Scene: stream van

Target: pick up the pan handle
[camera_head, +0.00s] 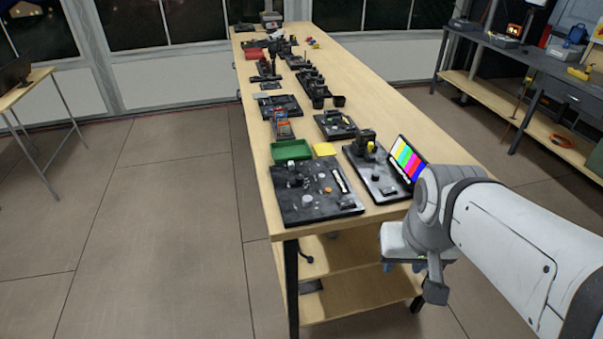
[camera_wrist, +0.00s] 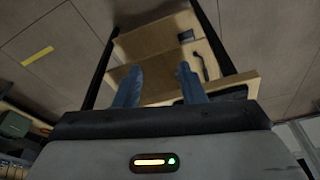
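My gripper (camera_head: 402,267) hangs beside the near right edge of the long wooden table, below the tabletop. In the wrist view its two blue fingers (camera_wrist: 160,67) are apart with nothing between them. I cannot clearly make out which thing is the pan handle. A dark, thin, bent piece (camera_head: 306,257) shows at the lower shelf under the table; a similar dark piece shows in the wrist view (camera_wrist: 201,66). A black-green device (camera_head: 365,141) stands on the right black board, and several dark pieces lie farther along the table, too small to identify.
The long table (camera_head: 375,95) carries a near left black board (camera_head: 317,212) with small parts, a right black board (camera_head: 388,186), a green tray (camera_head: 291,150) and a colour-bar screen (camera_head: 407,158). Its lower shelf (camera_head: 350,281) is near my gripper. Open floor (camera_head: 170,220) lies left.

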